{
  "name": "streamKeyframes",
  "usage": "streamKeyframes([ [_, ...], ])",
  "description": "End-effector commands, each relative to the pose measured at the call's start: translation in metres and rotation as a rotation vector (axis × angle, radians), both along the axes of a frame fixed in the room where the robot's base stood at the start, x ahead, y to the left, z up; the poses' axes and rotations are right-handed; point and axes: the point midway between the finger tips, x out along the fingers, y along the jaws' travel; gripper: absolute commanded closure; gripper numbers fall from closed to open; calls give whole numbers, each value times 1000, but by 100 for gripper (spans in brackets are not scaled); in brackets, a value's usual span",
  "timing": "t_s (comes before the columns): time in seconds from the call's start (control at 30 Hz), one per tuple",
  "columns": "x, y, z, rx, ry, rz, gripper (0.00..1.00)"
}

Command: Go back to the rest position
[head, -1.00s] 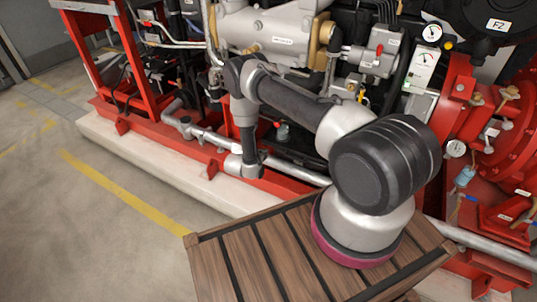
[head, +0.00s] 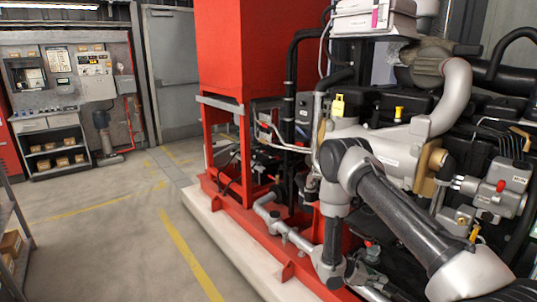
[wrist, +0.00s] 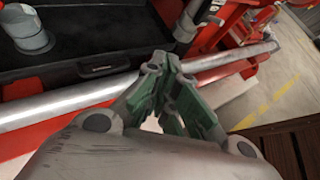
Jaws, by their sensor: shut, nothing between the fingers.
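My gripper (wrist: 166,75) shows in the wrist view with its green-padded fingers together at the tips and nothing between them. It is over the red pump frame, near a long grey pipe (wrist: 60,105) and a black tray-like part (wrist: 85,50) of the pump set. In the head view my arm crosses the lower right, in front of the engine (head: 395,150). The gripper itself cannot be made out there.
The red pump skid (head: 240,215) fills the right side, with a pale plinth (head: 215,230) below it. Open floor with yellow lines (head: 190,260) lies to the left. Shelves with boxes (head: 10,242) stand at the left edge. In the wrist view, wooden slats (wrist: 285,148) lie lower right.

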Motion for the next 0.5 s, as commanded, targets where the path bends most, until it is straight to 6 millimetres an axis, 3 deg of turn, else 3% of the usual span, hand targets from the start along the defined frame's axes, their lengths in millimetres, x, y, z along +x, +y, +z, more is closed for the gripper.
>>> streamKeyframes([
  [0.03, -3, -4, 25, 4, -28, -69, 100],
  [0.27, -43, -15, 148, 69, -186, -449, 100],
  [0.5, -102, -5, 265, 230, -388, -833, 100],
])
